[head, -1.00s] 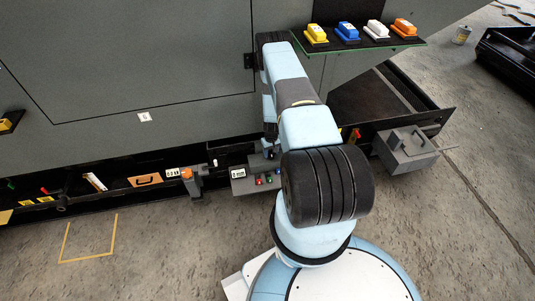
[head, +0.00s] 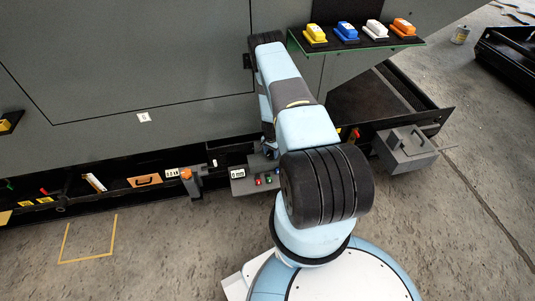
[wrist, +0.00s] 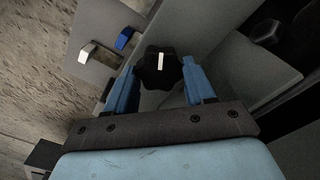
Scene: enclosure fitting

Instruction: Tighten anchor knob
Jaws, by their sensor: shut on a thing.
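The anchor knob (wrist: 160,72) is a black lobed knob with a white mark across its face. It sits between the two blue fingers of my gripper (wrist: 161,84) in the wrist view, and the fingers are shut on it. The white mark points nearly straight up and down in that view. In the head view the knob and fingertips are hidden behind my own arm.
A shelf (head: 375,42) carries yellow, blue, white and orange blocks. Below right are an open drawer (head: 440,118) and a grey box with a handle (head: 405,152). A small panel with coloured buttons (head: 258,182) stands left of my arm.

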